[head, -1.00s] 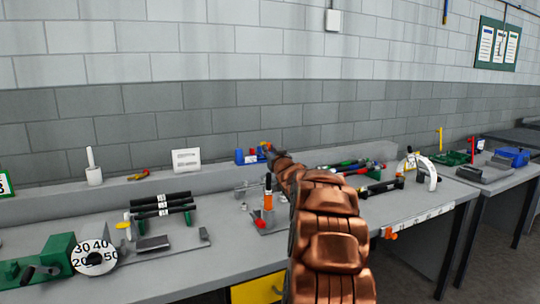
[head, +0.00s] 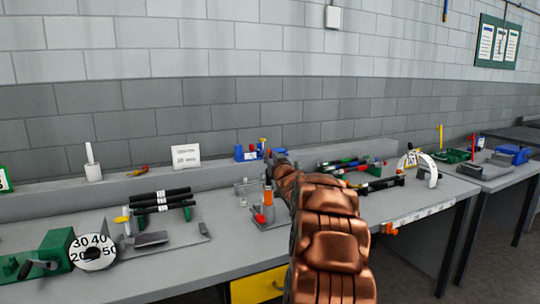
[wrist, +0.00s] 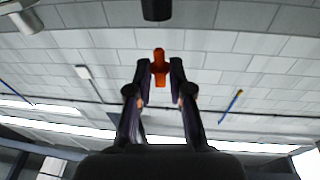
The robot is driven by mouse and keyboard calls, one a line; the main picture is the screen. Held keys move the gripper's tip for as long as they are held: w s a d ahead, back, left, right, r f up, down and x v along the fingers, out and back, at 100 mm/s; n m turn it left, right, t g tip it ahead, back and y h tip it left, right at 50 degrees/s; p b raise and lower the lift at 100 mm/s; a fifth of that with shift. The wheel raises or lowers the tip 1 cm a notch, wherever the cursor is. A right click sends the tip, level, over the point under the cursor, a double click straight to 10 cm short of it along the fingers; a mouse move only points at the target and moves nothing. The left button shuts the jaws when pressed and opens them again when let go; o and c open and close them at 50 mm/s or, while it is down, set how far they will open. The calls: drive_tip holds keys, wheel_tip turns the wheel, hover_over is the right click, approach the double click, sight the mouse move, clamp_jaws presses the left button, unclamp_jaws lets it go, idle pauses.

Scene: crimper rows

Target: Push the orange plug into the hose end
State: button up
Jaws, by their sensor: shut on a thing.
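In the wrist view my gripper (wrist: 160,68) is shut on the orange plug (wrist: 159,62), which sticks out past both fingertips. A dark cylinder (wrist: 156,9), which looks like the hose end, enters from the top edge in line with the plug. A gap shows between them in the picture; their depth apart I cannot tell. In the head view my copper-coloured arm reaches over the bench, its dark end (head: 277,155) near the back ledge. My fingertips and the plug are too small or hidden there to make out clearly.
A small fixture with an orange-topped upright part (head: 268,190) stands beside my arm. Black hoses (head: 160,201) lie on a rack to the left. Blue blocks (head: 246,154) sit on the ledge behind. Coloured rods (head: 345,165) lie to the right. The bench front (head: 215,262) is clear.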

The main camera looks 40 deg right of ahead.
drive_tip(key=shift+f+b, duration=0.35)
drive_tip(key=shift+f, duration=0.55)
drive_tip(key=shift+p, duration=0.5)
idle(1.2)
drive_tip(key=shift+f+b, duration=0.65)
drive_tip(key=shift+f, duration=0.75)
drive_tip(key=o, duration=0.8)
drive_tip(key=shift+f, duration=0.1)
drive_tip(key=shift+s, duration=0.1)
drive_tip(key=shift+v, duration=5.95)
